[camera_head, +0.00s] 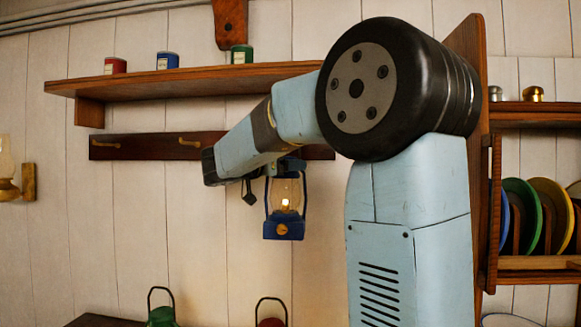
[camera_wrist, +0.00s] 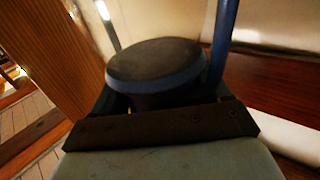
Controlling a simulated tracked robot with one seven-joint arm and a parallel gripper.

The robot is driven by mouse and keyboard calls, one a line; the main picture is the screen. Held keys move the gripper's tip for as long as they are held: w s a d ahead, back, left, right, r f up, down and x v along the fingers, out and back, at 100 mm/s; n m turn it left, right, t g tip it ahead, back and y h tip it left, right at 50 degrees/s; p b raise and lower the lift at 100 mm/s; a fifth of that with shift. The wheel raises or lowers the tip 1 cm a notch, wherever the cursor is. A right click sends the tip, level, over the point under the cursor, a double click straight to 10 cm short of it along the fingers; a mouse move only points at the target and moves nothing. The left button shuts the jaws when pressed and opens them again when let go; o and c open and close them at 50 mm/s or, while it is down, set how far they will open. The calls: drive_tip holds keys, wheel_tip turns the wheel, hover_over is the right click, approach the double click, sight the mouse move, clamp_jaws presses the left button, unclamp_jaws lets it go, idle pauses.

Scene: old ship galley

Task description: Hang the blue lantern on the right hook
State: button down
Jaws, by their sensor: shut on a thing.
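The blue lantern (camera_head: 283,231) hangs upright below my arm in the head view, its flame lit behind clear glass. My gripper (camera_head: 279,166) is shut on it near its top; the exact grip is largely hidden by my arm. In the wrist view, the lantern's dark round top with a blue rim (camera_wrist: 155,66) and a blue handle bar (camera_wrist: 222,40) are close to the camera. The dark hook rail (camera_head: 150,146) is on the wall behind. A left hook (camera_head: 106,144) and another brass hook (camera_head: 190,142) show; the rail's right part is mostly hidden behind my arm.
A wooden shelf (camera_head: 190,80) with a red tin (camera_head: 115,65), blue tin (camera_head: 167,60) and green tin (camera_head: 241,54) is above the rail. A plate rack (camera_head: 535,262) is at right. A green lantern (camera_head: 161,315) and a red lantern (camera_head: 271,320) stand below.

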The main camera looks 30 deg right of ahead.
drive_tip(key=shift+w+d, duration=0.5)
drive_tip(key=shift+w, duration=0.25)
drive_tip(key=shift+w+d+f, duration=0.4)
drive_tip(key=shift+w+f, duration=0.15)
drive_tip(key=shift+f, duration=0.1)
unclamp_jaws()
drive_tip(key=shift+f, duration=0.1)
